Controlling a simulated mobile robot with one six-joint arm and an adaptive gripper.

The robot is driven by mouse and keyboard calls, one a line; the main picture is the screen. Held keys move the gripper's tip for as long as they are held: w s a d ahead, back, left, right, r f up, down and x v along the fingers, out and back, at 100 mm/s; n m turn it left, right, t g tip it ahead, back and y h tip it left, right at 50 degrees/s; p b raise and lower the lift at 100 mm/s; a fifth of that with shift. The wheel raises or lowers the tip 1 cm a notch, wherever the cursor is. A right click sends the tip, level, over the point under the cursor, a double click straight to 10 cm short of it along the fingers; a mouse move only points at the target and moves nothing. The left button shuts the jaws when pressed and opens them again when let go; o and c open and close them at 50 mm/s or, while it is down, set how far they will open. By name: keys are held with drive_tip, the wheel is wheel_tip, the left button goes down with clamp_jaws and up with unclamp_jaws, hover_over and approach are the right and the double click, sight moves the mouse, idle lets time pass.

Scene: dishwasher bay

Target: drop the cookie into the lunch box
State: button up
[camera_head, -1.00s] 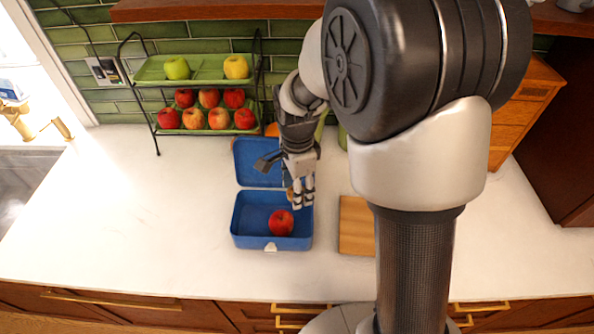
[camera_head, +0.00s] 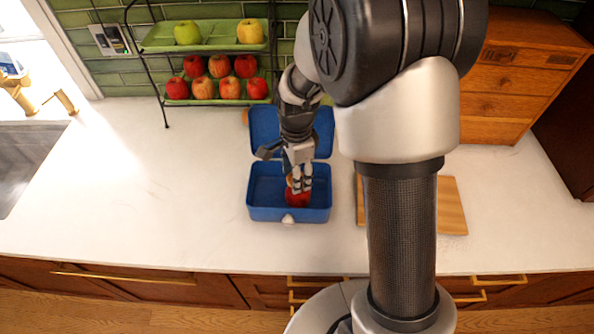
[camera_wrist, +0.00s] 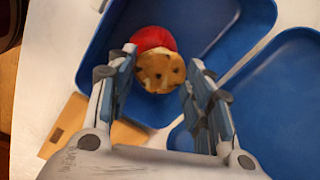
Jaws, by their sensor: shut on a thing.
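The blue lunch box (camera_head: 262,205) stands open on the counter, with its lid (camera_head: 264,128) tipped back behind it. A red apple (camera_head: 297,200) lies inside it. My gripper (camera_head: 301,186) points down over the box, just above the apple. In the wrist view, the round brown cookie with dark chips (camera_wrist: 160,72) sits between the fingers of my gripper, which are shut on it. The cookie overlaps the red apple (camera_wrist: 152,38) beneath; I cannot tell whether they touch. The blue box floor (camera_wrist: 105,58) shows around them. In the head view the fingers mostly hide the cookie.
A wooden board (camera_head: 450,205) lies right of the box, partly behind my arm. A two-tier rack with green trays (camera_head: 215,42) of apples stands at the back. A wooden drawer cabinet (camera_head: 520,75) stands at the back right. The counter left of the box is clear.

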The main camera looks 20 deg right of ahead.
drive_tip(key=o, duration=0.7)
wheel_tip(320, 180, up, 12)
idle(0.7)
drive_tip(key=s+r+n+t, duration=0.2)
drive_tip(key=s+r+n, duration=0.1)
drive_tip(key=s+n, duration=0.5)
drive_tip(key=s+r+n+t+b, duration=0.1)
drive_tip(key=s+r+n+t, duration=0.1)
drive_tip(key=s+n, duration=0.7)
drive_tip(key=s+r, duration=0.1)
drive_tip(key=s, duration=0.3)
drive_tip(key=shift+s+r+t, duration=0.15)
drive_tip(key=shift+r+t, duration=0.15)
